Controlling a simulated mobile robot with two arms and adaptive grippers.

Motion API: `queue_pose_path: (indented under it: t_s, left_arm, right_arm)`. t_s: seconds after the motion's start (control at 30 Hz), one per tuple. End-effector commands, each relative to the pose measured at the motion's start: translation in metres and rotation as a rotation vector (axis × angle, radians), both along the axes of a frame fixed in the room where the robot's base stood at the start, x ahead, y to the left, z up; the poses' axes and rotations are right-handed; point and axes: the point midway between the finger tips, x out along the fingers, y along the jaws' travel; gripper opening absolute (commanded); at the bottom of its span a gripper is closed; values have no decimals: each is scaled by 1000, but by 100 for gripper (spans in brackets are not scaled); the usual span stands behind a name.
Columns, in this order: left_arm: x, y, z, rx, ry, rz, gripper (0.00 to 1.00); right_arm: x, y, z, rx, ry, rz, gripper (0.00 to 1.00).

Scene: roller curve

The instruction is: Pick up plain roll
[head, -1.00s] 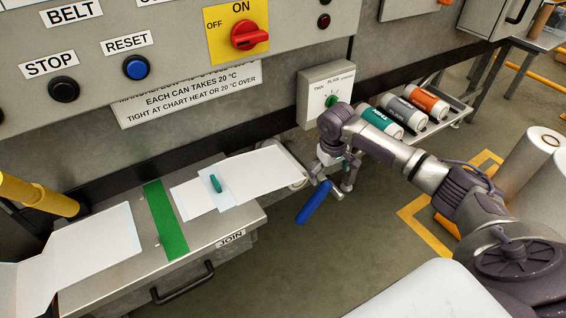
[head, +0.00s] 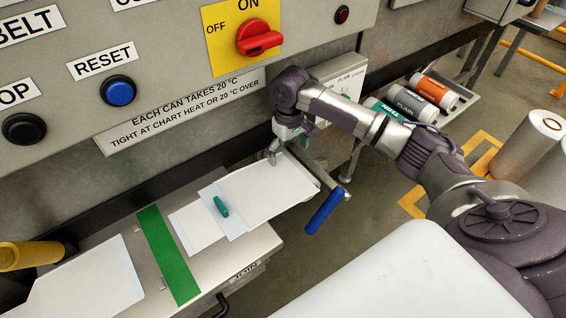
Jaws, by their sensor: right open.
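The plain roll (head: 411,104), grey with white ends and a dark label, lies in a rack between an orange roll (head: 433,92) and a teal roll (head: 387,107). My right arm crosses in front of the rack and partly hides the teal roll. My right gripper (head: 274,157) is open, pointing down at the far edge of a white sheet (head: 270,192), well to the left of the plain roll. I cannot tell whether its fingertips touch the sheet. My left gripper is out of view.
The panel with a red switch (head: 259,38) and blue reset button (head: 118,91) stands behind. A blue handle (head: 325,211) sticks out near the table's right end. A green strip (head: 168,255) crosses the table. Large pale rolls (head: 529,145) stand on the right floor.

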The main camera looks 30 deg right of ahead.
Motion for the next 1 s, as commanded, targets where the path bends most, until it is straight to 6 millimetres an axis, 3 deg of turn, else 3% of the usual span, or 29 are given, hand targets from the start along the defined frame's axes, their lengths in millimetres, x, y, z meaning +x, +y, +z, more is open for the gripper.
queue_pose_path:
  t_s: [0.1, 0.4, 0.57, 0.8, 1.0]
  left_arm:
    - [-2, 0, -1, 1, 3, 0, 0]
    - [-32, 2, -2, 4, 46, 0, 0]
    - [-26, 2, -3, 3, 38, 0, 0]
    - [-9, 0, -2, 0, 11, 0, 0]
    - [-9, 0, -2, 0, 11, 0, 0]
  right_arm:
    - [-1, 0, -14, 0, 3, -1, 100]
    - [-5, -1, -55, -1, 4, 0, 100]
    - [-4, -1, -70, -1, 1, 0, 100]
    - [-4, -1, -71, -1, 0, 0, 100]
    - [-4, -1, -71, -1, 0, 0, 67]
